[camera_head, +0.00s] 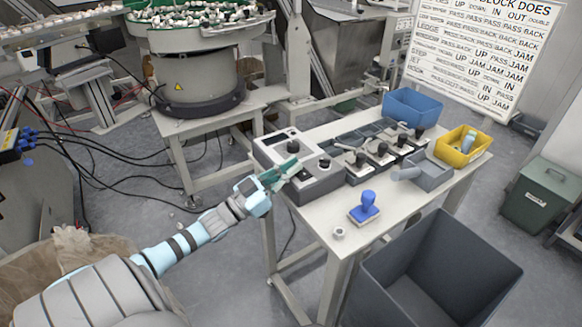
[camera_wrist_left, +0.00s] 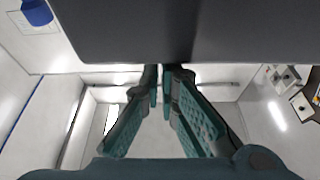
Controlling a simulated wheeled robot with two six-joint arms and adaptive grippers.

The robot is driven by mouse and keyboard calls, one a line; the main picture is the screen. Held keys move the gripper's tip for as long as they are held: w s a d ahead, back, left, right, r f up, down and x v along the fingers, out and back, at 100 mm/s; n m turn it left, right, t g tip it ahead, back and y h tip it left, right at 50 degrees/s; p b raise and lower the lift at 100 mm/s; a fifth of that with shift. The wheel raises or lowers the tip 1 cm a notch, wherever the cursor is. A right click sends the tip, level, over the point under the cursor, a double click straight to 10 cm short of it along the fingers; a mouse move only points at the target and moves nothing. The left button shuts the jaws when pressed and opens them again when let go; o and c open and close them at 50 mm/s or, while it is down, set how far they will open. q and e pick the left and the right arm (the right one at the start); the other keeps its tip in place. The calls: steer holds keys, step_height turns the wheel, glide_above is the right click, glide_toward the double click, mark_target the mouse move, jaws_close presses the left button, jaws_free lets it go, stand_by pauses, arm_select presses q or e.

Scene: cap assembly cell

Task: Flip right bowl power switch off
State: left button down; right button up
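The grey control box (camera_head: 318,186) stands at the left end of the white table, with black knobs and a small display on top. I cannot tell which control is the right bowl power switch. My left gripper (camera_head: 293,164), with teal fingers, is over the front left part of the box's top. Its fingertips hide part of the panel, and contact is not clear. In the left wrist view the fingers of the gripper (camera_wrist_left: 161,76) are close together with a narrow gap and nothing between them. A dark grey surface fills the top of that view. My right gripper is not in view.
The white table (camera_head: 322,224) also carries grey trays, a blue bin (camera_head: 412,107), a yellow bin (camera_head: 461,146), a blue-handled stamp (camera_head: 366,207) and a nut (camera_head: 339,232). A large grey bin (camera_head: 432,270) stands in front. A bowl feeder (camera_head: 199,72) stands behind.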

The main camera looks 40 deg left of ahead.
arm_select(q)
steer(key=r+p, duration=0.4)
steer(key=r, duration=0.1)
steer(key=shift+a+p, duration=0.25)
steer(key=shift+p, duration=0.1)
steer(key=f+v, duration=0.1)
steer(key=v, duration=0.9)
steer(key=shift+d+p, duration=0.3)
steer(key=shift+f, duration=0.1)
